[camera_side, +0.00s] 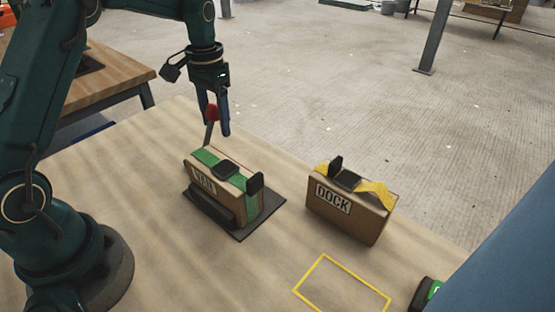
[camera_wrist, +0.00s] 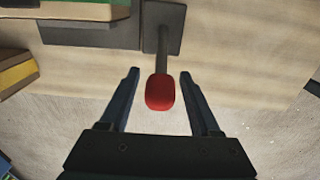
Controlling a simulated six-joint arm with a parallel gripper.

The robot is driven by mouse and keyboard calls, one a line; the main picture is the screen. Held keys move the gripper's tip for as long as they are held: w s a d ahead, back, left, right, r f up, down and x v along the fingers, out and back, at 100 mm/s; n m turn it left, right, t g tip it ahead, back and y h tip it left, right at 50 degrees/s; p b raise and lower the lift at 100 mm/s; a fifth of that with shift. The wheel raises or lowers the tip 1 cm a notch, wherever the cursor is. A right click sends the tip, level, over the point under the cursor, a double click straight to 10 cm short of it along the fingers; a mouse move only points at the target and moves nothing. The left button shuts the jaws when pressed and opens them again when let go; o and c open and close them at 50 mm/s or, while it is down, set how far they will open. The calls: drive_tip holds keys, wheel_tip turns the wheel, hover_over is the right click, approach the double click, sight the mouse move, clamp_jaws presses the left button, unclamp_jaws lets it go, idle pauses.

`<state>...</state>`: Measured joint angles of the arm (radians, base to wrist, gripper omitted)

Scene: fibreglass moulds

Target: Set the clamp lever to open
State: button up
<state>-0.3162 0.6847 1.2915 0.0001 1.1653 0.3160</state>
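The clamp lever is a grey bar with a red knob (camera_side: 212,113). It stands behind the green-strapped box in the side view, rising steeply. In the wrist view the red knob (camera_wrist: 160,92) sits between the two fingers, with a visible gap on each side, and its grey bar runs to a dark base plate (camera_wrist: 165,27). My gripper (camera_side: 218,117) points down at the knob; in the wrist view my gripper (camera_wrist: 158,75) is open and holds nothing. The lever's foot is hidden behind the box in the side view.
The green-strapped box (camera_side: 205,184) sits on a dark plate (camera_side: 270,207). A box marked DOCK (camera_side: 345,217) with a yellow strap stands to its right. A yellow outline (camera_side: 325,257) marks bare table in front. A green button (camera_side: 434,288) is at lower right.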

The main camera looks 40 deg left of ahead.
clamp_jaws()
drive_tip(key=shift+r, duration=0.1)
idle(1.1)
